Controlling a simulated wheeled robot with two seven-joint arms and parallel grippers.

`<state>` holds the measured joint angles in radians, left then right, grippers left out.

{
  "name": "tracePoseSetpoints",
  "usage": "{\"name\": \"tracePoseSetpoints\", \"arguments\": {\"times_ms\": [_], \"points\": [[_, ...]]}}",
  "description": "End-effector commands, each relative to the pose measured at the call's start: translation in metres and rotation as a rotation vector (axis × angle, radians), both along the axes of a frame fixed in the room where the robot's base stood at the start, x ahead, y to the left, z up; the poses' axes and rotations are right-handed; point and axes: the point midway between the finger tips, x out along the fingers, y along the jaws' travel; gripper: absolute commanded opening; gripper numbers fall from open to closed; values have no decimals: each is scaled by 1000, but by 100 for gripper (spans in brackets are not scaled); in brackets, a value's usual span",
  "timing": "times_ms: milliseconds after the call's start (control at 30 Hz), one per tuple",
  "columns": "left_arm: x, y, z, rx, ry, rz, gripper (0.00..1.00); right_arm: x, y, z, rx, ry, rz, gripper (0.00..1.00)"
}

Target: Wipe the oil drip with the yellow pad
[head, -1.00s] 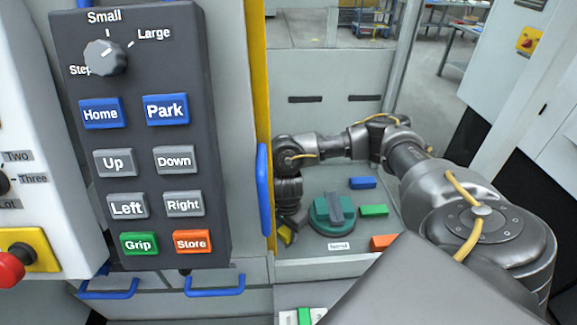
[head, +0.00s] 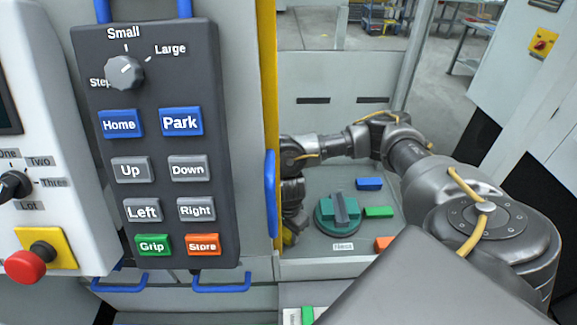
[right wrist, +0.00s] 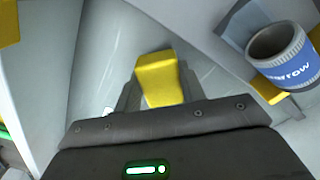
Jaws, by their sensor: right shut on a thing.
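The yellow pad (right wrist: 160,80) is between the fingers of my right gripper (right wrist: 155,95) in the right wrist view, and the gripper is shut on it. In the head view my right gripper (head: 291,228) is low beside the yellow post, left of the teal rotary knob, with a little yellow showing at its tip. It is partly hidden there by the post and the blue handle. A pale grey surface lies beyond the pad in the right wrist view. I cannot make out the oil drip in either view. My left gripper does not show.
A control pendant (head: 160,255) with buttons stands at the left. A blue handle (head: 270,190) sticks out by the yellow post (head: 267,90). The teal knob (head: 338,213) and colored blocks are right of the gripper. A blue-labelled cup (right wrist: 284,58) stands right of the pad.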

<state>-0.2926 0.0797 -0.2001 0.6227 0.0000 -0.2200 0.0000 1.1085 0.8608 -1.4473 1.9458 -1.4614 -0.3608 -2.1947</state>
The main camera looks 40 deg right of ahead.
Motion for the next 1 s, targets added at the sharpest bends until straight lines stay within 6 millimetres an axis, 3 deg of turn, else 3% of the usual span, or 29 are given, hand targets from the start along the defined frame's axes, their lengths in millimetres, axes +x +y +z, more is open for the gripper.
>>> {"name": "tracePoseSetpoints", "arguments": {"times_ms": [33,600,1000], "points": [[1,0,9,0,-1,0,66,2,2,9,1,-2,4,15],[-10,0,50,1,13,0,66,-1,-2,57,0,-1,-3,15],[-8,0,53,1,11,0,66,-1,-2,61,0,-1,-5,15]]}}
